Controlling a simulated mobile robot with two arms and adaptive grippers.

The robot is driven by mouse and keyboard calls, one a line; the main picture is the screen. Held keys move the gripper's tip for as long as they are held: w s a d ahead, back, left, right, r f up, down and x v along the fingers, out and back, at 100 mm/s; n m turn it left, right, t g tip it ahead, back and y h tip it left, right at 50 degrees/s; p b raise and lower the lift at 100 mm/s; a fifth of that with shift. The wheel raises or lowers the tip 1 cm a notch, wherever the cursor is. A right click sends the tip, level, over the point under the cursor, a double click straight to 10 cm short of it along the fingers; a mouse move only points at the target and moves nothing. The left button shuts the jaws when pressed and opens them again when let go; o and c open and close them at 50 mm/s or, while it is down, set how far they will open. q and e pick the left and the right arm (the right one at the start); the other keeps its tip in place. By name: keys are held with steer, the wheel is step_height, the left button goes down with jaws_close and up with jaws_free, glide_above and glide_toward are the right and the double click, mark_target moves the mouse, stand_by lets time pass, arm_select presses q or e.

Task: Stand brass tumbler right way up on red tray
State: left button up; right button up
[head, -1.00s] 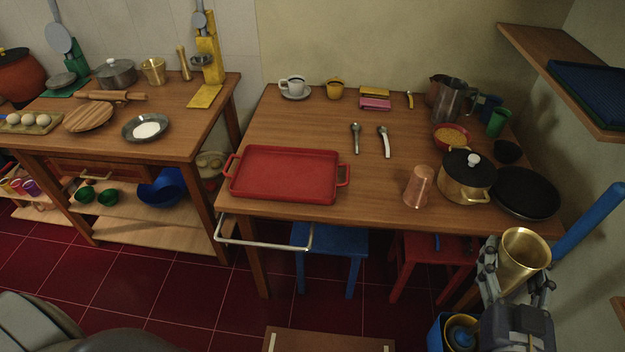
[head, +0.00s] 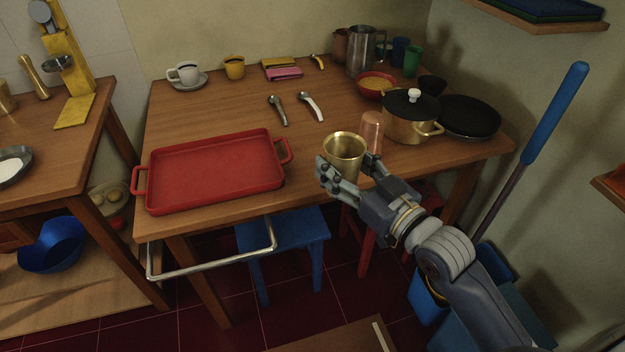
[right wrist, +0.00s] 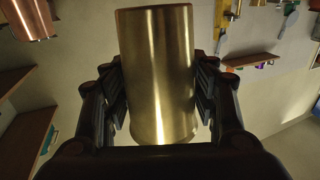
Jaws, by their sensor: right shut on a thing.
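The brass tumbler (head: 344,148) is held in my right gripper (head: 347,165), whose fingers are shut on its sides. Its open mouth faces up, so it looks right way up or nearly so. It is near the table's front edge, to the right of the red tray. In the right wrist view the tumbler (right wrist: 157,75) fills the space between both fingers. The red tray (head: 215,170) lies flat and empty at the table's front left, with a handle at each end. My left gripper is not in view.
A copper cup (head: 371,132) stands just behind my right gripper, beside a brass pot (head: 408,127) with a black lid. Two spoons (head: 310,106) lie behind the tray. The wooden table (head: 215,110) is clear between tray and spoons. A metal rail (head: 215,267) runs below the front edge.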

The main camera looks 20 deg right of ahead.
steer(key=f+b, duration=0.2)
steer(key=w+y, duration=0.1)
steer(key=shift+d+f+n+b, duration=0.3)
steer(key=shift+d+f+b, duration=0.1)
steer(key=shift+w+d+f+g+b, duration=0.25)
steer(key=shift+w+f+g+b, duration=0.15)
steer(key=shift+b, duration=0.5)
steer(key=w+f+b, duration=0.1)
steer(key=w, duration=0.4)
steer(key=w+f+b, duration=0.1)
steer(key=w, duration=0.4)
steer(key=w+f+b, duration=0.1)
steer(key=w+f, duration=0.1)
steer(key=w, duration=0.4)
steer(key=shift+a, duration=0.25)
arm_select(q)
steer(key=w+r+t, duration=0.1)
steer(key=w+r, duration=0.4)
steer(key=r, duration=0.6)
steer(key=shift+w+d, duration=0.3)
arm_select(e)
steer(key=shift+f, duration=0.35)
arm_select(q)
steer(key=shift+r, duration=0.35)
arm_select(e)
steer(key=shift+f, duration=0.15)
steer(key=o, duration=1.1)
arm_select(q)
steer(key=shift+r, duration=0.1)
